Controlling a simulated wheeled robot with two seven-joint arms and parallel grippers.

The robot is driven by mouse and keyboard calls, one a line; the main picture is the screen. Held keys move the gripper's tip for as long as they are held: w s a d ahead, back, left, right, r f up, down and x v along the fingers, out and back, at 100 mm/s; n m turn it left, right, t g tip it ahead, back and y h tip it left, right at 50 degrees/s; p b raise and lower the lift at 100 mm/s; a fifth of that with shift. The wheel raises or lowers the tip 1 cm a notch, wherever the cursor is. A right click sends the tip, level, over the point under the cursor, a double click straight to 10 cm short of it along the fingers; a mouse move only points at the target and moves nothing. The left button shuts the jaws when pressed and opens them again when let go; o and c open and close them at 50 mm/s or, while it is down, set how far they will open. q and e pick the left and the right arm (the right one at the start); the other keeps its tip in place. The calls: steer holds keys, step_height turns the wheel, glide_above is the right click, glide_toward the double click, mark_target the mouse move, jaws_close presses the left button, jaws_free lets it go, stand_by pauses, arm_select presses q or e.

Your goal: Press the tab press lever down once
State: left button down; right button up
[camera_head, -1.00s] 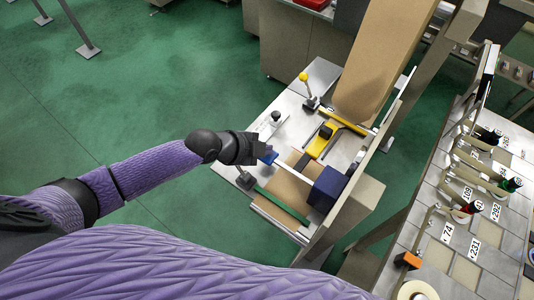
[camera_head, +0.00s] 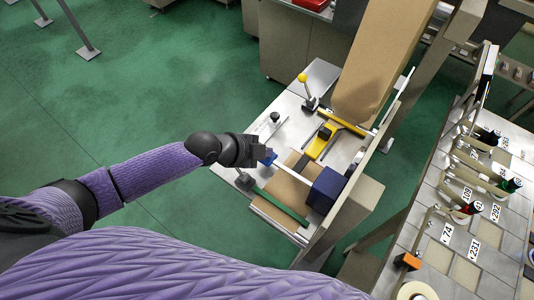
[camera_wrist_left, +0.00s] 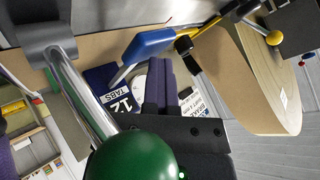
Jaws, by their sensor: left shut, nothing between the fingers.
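A lever with a flat blue handle (camera_head: 268,159) stands at the left side of the wrapping station. In the left wrist view the blue handle (camera_wrist_left: 150,44) sits on a pale arm above a white label (camera_wrist_left: 124,103) reading "12 TABS". My left gripper (camera_head: 256,151) is beside the blue handle in the head view, and its tips are hard to make out there. In the left wrist view its dark fingers (camera_wrist_left: 160,82) are together and empty, just below the handle. I cannot tell whether they touch it. My right gripper is not in view.
A green ball knob (camera_wrist_left: 143,158) on a metal rod is close in the left wrist view. A yellow ball-knob lever (camera_head: 304,78), a yellow block (camera_head: 318,145) and a dark blue box (camera_head: 327,189) are on the station.

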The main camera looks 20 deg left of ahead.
arm_select(q)
steer(key=shift+s+f+g+p, duration=0.3)
steer(key=shift+f, duration=0.1)
steer(key=shift+w+a+r+p, duration=0.1)
steer(key=shift+w+r+p, duration=0.05)
steer(key=shift+r+p, duration=0.4)
steer(key=r+p, duration=0.3)
steer(key=r, duration=0.1)
steer(key=shift+w+a+r+p, duration=0.1)
steer(key=shift+a+r+p, duration=0.1)
steer(key=shift+r+p, duration=0.15)
steer(key=shift+f, duration=0.1)
steer(key=shift+d, duration=0.1)
